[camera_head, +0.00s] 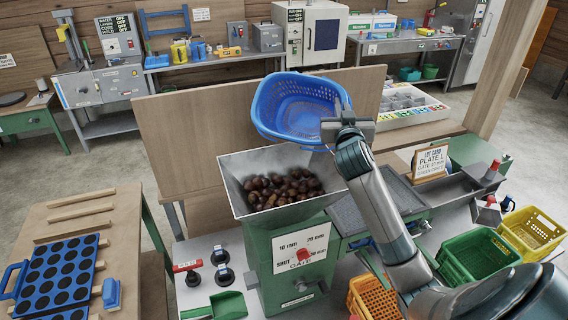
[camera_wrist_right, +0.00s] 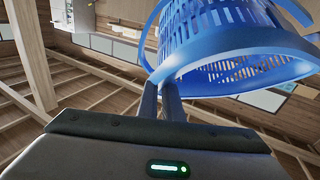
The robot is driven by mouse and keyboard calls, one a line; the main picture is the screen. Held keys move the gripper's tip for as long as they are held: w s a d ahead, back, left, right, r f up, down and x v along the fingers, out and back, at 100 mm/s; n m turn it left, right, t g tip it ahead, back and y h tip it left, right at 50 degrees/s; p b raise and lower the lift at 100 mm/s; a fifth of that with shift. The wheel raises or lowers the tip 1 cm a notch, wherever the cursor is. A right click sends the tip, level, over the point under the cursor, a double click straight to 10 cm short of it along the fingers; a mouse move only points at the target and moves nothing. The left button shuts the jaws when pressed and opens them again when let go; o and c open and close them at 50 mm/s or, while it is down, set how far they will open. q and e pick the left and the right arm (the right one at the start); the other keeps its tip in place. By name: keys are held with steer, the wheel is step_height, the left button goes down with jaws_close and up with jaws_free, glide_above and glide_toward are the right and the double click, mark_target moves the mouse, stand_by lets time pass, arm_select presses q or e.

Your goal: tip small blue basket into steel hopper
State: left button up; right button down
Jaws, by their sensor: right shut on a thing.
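The small blue basket (camera_head: 296,105) is held in the air above the back of the steel hopper (camera_head: 238,190), tilted with its open side partly toward the head camera; its inside looks empty. Brown chestnuts (camera_head: 283,188) lie in the hopper. My right gripper (camera_head: 340,117) is shut on the basket's right side. In the right wrist view, the fingers (camera_wrist_right: 163,97) reach the rim of the slotted basket (camera_wrist_right: 225,45). My left gripper is in neither view.
The hopper stands on a green machine (camera_head: 270,262) with a gate label. A wooden panel (camera_head: 200,125) rises behind. Green (camera_head: 478,255), yellow (camera_head: 530,232) and orange (camera_head: 375,298) crates stand at right. A blue perforated tray (camera_head: 58,275) lies at left.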

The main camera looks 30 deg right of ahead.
steer(key=shift+w+d+r+g+p, duration=0.15)
steer(key=shift+r+g+p, duration=0.15)
steer(key=shift+p, duration=0.45)
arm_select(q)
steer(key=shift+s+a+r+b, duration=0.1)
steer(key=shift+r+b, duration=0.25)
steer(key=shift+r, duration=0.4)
arm_select(e)
steer(key=w+d+f+m+g+y, duration=0.2)
steer(key=w+d+g+y, duration=0.3)
steer(key=d, duration=0.3)
steer(key=shift+w+f+m+g+y, duration=0.3)
steer(key=shift+f+m+g+y, duration=0.1)
steer(key=shift+f+g+y, duration=0.3)
